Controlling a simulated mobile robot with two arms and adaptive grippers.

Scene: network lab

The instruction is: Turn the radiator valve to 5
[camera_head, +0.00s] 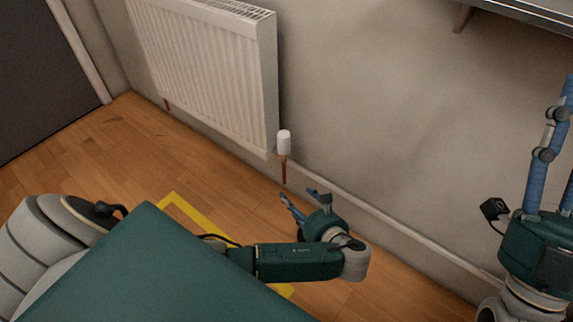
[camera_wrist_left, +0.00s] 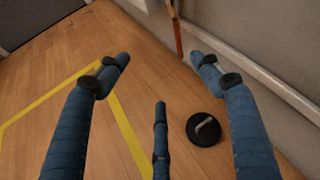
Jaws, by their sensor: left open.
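The radiator valve (camera_head: 284,142) is a small white upright cylinder at the lower right corner of the white radiator (camera_head: 205,75). It sits on top of a copper pipe (camera_head: 283,170). No number on it is readable. My left gripper (camera_head: 299,196) is open and empty, below the valve and apart from it. In the left wrist view, its blue fingers (camera_wrist_left: 160,62) are spread, and the copper pipe (camera_wrist_left: 176,28) shows beyond them; the valve head is out of that frame. My right gripper (camera_head: 552,150) is at the right edge, fingers upward and partly cut off, far from the valve.
A pale skirting (camera_head: 400,222) runs along the wall. Yellow tape (camera_head: 195,215) marks the wooden floor (camera_head: 110,140). A shelf or table edge (camera_head: 530,12) juts out at upper right. A black disc with a grey bar (camera_wrist_left: 204,130) shows low in the wrist view.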

